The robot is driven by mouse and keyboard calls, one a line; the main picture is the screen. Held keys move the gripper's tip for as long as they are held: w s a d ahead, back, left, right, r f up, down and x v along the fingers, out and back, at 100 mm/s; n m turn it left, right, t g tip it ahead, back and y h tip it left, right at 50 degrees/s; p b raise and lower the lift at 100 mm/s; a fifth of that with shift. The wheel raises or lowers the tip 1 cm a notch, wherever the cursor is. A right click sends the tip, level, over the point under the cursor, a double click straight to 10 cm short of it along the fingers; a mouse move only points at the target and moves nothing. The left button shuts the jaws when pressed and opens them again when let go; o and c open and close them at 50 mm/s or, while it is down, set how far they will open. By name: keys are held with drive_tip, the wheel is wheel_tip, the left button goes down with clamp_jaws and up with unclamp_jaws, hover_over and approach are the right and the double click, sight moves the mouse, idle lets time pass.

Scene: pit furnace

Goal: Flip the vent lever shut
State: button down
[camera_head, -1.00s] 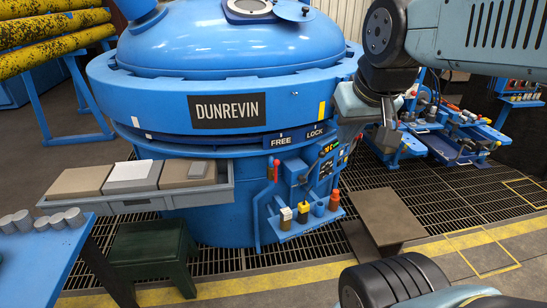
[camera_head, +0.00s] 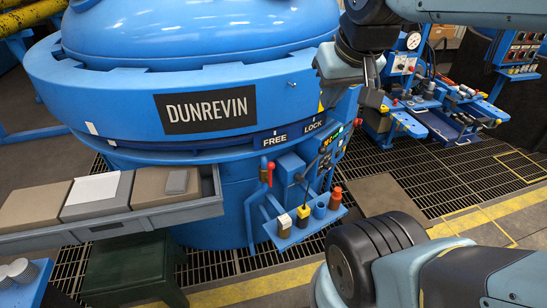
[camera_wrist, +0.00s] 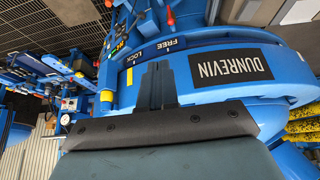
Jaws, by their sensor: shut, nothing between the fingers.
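The blue DUNREVIN furnace (camera_head: 190,150) fills the left and middle of the head view. On its front is a small control panel (camera_head: 290,165) with small levers and knobs. A red-handled lever (camera_head: 267,172) stands upright at its left; I cannot tell which lever is the vent lever. My gripper (camera_head: 372,88) is at the furnace's right side, above and right of the panel, apart from the levers. In the wrist view my gripper (camera_wrist: 157,85) is shut and empty, its fingers in front of the blue rim near the FREE/LOCK label (camera_wrist: 158,47).
Below the panel, a blue shelf (camera_head: 290,240) holds several small containers. A grey tray (camera_head: 130,220) with blocks juts out at left, above a green stool (camera_head: 130,270). Another blue workstation (camera_head: 430,115) stands at the back right. Grated floor lies between.

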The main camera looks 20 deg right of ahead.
drive_tip(key=shift+d, duration=0.1)
drive_tip(key=w+d+f+m+g+y, duration=0.3)
drive_tip(key=w+f+m+g+y, duration=0.6)
drive_tip(key=w+f, duration=0.95)
drive_tip(key=w+d+f+m+t+y, duration=0.1)
drive_tip(key=d+f+m+t+y, duration=0.2)
drive_tip(key=f, duration=0.6)
drive_tip(key=w+d+f+m+t+y, duration=0.1)
drive_tip(key=d+f+m+t+y, duration=0.2)
drive_tip(key=f+m, duration=0.4)
drive_tip(key=w+d+f+m+t+y, duration=0.1)
drive_tip(key=d+f+m+t+y, duration=0.2)
drive_tip(key=f, duration=1)
drive_tip(key=m+t+y, duration=0.1)
drive_tip(key=m+t, duration=0.1)
drive_tip(key=shift+w+d+f+m+t+y, duration=0.25)
drive_tip(key=shift+d+m+t+y, duration=0.05)
drive_tip(key=shift+t+y, duration=0.1)
drive_tip(key=shift+a, duration=0.1)
drive_tip(key=x, duration=1.4)
drive_tip(key=shift+s+r, duration=0.1)
